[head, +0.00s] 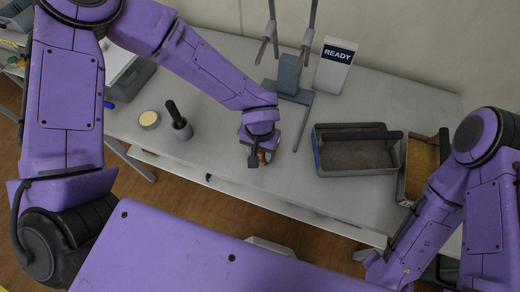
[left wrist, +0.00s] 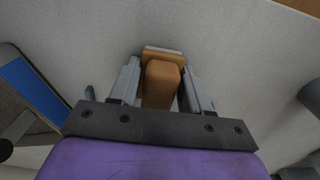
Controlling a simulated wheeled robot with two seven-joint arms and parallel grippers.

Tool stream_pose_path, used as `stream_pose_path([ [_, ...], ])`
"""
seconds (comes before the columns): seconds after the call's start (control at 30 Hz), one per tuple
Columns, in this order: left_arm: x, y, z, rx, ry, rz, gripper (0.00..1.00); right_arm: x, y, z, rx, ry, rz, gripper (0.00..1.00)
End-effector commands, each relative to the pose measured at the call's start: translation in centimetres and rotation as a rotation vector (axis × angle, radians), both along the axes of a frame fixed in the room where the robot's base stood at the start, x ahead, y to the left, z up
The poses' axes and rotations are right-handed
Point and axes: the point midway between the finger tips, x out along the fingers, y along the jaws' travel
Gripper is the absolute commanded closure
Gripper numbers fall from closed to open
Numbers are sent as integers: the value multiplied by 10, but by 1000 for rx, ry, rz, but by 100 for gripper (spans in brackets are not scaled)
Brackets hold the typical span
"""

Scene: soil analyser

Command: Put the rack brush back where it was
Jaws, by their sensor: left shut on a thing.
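The rack brush, a tan wooden block with a pale edge at its far end, shows in the left wrist view (left wrist: 162,85). My left gripper (left wrist: 161,88) is shut on it, one grey finger on each side. In the head view my left gripper (head: 258,156) is low over the front part of the grey table, left of the soil tray. Only a small tan bit of the brush shows there; I cannot tell whether it touches the table. My right arm comes in at the right, but its gripper is not visible.
A soil tray (head: 357,161) with a dark bar stands right of my left gripper, and another tray (head: 418,170) beyond it. Behind are a grey stand (head: 288,75) and a READY sign (head: 335,68).

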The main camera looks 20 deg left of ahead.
Motion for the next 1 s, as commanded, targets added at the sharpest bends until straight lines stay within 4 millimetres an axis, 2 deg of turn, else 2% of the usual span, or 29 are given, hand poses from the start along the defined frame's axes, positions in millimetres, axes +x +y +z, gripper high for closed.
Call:
stream_pose_path([
  [0.17,0,0,-3,0,2,1,77,0,0,1,0,0,0,57],
  [0.2,0,0,-4,-1,1,1,50,0,0,1,0,0,0,57],
  [0.27,0,0,-3,-1,1,1,30,0,0,1,0,0,0,57],
  [0.3,0,0,-3,0,1,1,27,0,0,1,0,0,0,57],
  [0.53,0,0,-3,0,0,1,27,0,0,1,0,0,0,57],
  [0.63,0,0,3,-1,-2,1,27,0,0,0,0,0,0,57],
  [0.77,1,0,30,-4,-4,5,27,0,0,4,0,0,0,57],
  [1.0,1,0,92,-4,-4,2,27,0,0,9,0,0,0,57],
])
